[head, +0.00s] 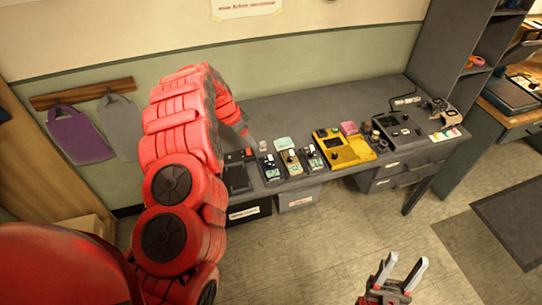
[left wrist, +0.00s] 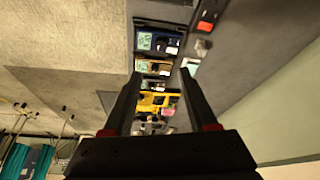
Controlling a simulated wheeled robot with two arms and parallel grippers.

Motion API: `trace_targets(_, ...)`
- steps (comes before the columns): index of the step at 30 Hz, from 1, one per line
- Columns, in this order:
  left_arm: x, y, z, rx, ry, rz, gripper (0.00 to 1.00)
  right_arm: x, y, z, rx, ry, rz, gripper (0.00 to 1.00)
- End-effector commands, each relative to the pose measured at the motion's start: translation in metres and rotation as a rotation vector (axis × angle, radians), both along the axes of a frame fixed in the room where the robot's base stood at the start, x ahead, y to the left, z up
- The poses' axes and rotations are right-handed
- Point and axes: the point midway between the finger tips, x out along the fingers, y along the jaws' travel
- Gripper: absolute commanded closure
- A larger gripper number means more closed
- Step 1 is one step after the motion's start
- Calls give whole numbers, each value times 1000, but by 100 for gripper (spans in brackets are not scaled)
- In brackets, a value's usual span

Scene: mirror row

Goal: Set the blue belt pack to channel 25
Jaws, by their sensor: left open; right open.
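Several small belt packs with pale screens and knobs stand in a row on the grey bench (head: 290,110). The leftmost pack (head: 270,168) looks dark blue; in the left wrist view it shows near the top (left wrist: 158,42). A tan pack (head: 291,160) stands beside it, then another dark, bluish pack (head: 312,157). I cannot tell for certain which is the blue one, and the channel numbers are too small to read. My left gripper (left wrist: 160,78) is open and empty above the row; the arm partly hides it in the head view. My right gripper (head: 397,273) is open and empty, over the floor.
A black unit with a red part (head: 238,170) stands left of the packs. A yellow device (head: 345,150) and a black unit (head: 399,130) stand to the right. Boxes (head: 248,211) sit under the bench. Cloth bags (head: 80,135) hang on the wall. The floor in front is clear.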

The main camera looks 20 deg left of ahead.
Motion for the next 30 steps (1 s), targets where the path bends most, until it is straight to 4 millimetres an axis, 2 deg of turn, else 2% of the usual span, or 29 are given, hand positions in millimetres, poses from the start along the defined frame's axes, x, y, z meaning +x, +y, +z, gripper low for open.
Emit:
trace_targets(9,10,-7,-47,2,1,1,42,0,0,-55,0,0,0,50)
trace_targets(19,25,-19,-90,4,-2,2,42,0,0,-117,0,0,0,50)
trace_targets(20,26,-21,-92,4,-1,2,42,0,0,-118,0,0,0,50)
trace_targets(21,27,-24,-96,3,4,2,42,0,0,-110,0,1,0,50)
trace_targets(24,33,-29,-113,3,3,0,42,0,0,-110,0,0,0,50)
trace_targets(30,41,-35,-132,4,-1,2,42,0,0,-102,0,0,0,50)
